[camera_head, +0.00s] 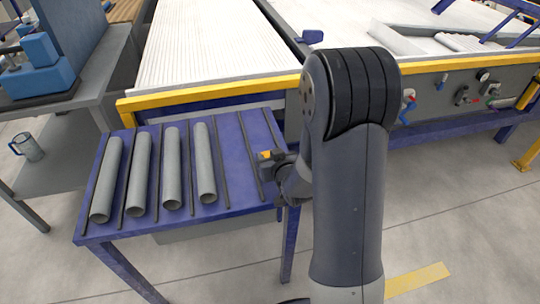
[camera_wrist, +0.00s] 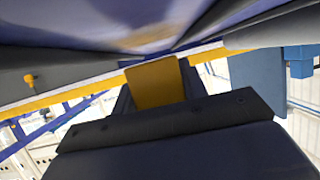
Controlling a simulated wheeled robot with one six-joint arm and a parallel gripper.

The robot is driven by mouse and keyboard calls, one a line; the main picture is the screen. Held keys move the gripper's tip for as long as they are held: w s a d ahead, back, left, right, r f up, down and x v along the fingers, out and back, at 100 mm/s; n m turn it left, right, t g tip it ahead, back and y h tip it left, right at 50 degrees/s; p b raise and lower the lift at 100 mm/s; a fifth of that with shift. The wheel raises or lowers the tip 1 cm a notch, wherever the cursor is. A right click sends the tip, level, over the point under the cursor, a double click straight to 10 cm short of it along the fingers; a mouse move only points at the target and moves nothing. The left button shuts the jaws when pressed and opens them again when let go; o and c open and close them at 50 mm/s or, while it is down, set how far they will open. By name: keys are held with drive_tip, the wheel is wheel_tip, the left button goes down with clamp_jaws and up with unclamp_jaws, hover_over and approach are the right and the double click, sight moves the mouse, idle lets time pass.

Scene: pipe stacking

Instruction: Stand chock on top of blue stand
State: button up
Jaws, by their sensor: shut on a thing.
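The blue stand (camera_head: 231,143) is a low table at the left of the head view, with grey pipes lying on its top between thin black bars. My gripper (camera_head: 273,162) is at the right side of the stand top, and its exact height there is unclear. It is shut on the chock, a small orange block (camera_head: 265,154). In the wrist view the chock (camera_wrist: 153,83) shows as a flat orange face between the dark fingers. My arm covers the area just right of the stand. Whether the chock touches the stand cannot be told.
Several grey pipes (camera_head: 172,165) lie side by side on the stand's left and middle part; its right part has only bars. A long white-topped machine with a yellow edge (camera_head: 210,93) stands behind. A grey workbench (camera_head: 70,120) is at the left.

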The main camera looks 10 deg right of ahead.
idle(0.4)
drive_tip(key=o, duration=1.1)
drive_tip(key=shift+s, duration=0.1)
drive_tip(key=v, duration=1)
drive_tip(key=shift+s+r+p, duration=0.1)
drive_tip(key=shift+s+p, duration=0.2)
drive_tip(key=shift+w, duration=0.1)
